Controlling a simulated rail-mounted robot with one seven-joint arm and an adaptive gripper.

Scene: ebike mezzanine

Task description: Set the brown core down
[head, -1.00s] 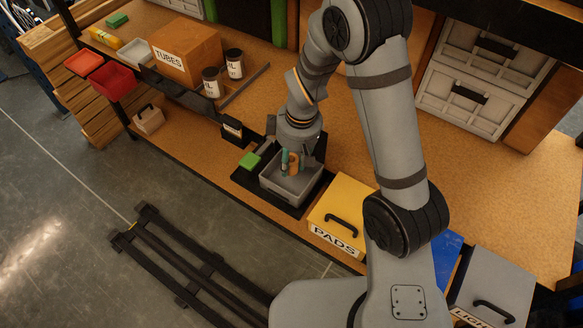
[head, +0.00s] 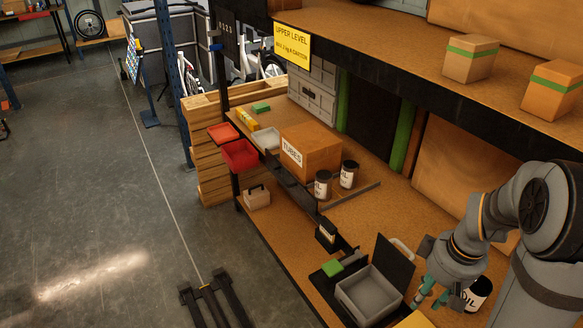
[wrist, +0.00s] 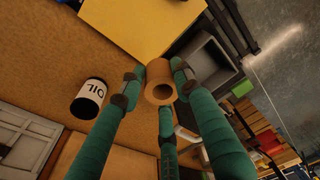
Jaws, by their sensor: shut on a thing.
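The brown core (wrist: 158,76) is a short tan hollow cylinder, seen in the wrist view with its open end toward the camera. My gripper (wrist: 154,86) is shut on it, with green fingers around its sides. In the head view my gripper (head: 429,297) hangs over the bench to the right of a grey bin (head: 345,304). I cannot make out the core there. The grey bin looks empty and also shows beyond the core in the wrist view (wrist: 196,57).
A yellow box (wrist: 125,22) lies near the core; its edge shows in the head view (head: 412,321). An oil can (head: 477,293) stands right of my gripper. A black upright panel (head: 394,268) and green block (head: 332,268) flank the bin. A TUBES carton (head: 311,150) stands farther back.

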